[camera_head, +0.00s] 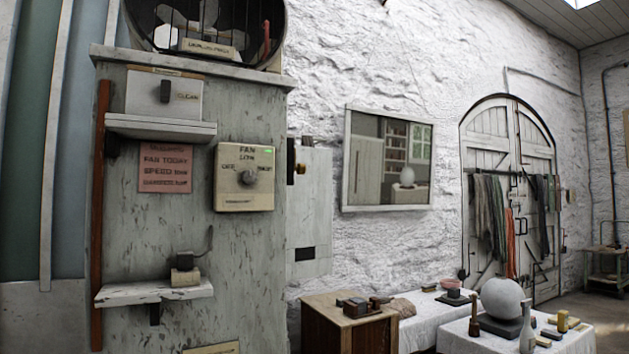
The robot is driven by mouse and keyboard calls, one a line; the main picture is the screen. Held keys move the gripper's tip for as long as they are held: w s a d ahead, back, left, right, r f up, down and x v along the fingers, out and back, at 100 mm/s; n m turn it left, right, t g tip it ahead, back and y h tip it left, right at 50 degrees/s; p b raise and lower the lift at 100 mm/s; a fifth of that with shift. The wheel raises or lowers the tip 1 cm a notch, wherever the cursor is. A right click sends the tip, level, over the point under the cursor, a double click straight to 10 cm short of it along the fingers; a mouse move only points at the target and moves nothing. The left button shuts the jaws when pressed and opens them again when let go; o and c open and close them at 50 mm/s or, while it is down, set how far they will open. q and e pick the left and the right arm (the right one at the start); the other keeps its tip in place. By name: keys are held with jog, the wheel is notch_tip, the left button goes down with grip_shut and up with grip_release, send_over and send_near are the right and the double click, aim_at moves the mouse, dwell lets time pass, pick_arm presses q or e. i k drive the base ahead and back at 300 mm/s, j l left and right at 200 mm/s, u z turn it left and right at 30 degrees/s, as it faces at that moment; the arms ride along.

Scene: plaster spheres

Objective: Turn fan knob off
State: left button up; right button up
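The fan control box (232,200) is a cream panel on the front of a worn grey cabinet. It carries the lettering "FAN" and "LOW" at the top, "OFF" at the left and a blurred word at the right. The dark round fan knob (248,177) sits in the middle of the panel. Its exact pointer direction is too small to tell. A small green light (268,150) shows at the panel's upper right. The fan (205,22) stands in a dark round housing above the cabinet top. Neither of my grippers is in view.
Left of the box are a switch box (190,98) on a small shelf and a pink notice (165,168). A lower shelf (130,294) juts out below. A wooden cabinet (322,318) and white-clothed tables stand right, one bearing a plaster sphere (502,298).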

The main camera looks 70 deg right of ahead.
aim_at(249, 177)
jog(key=z, duration=2)
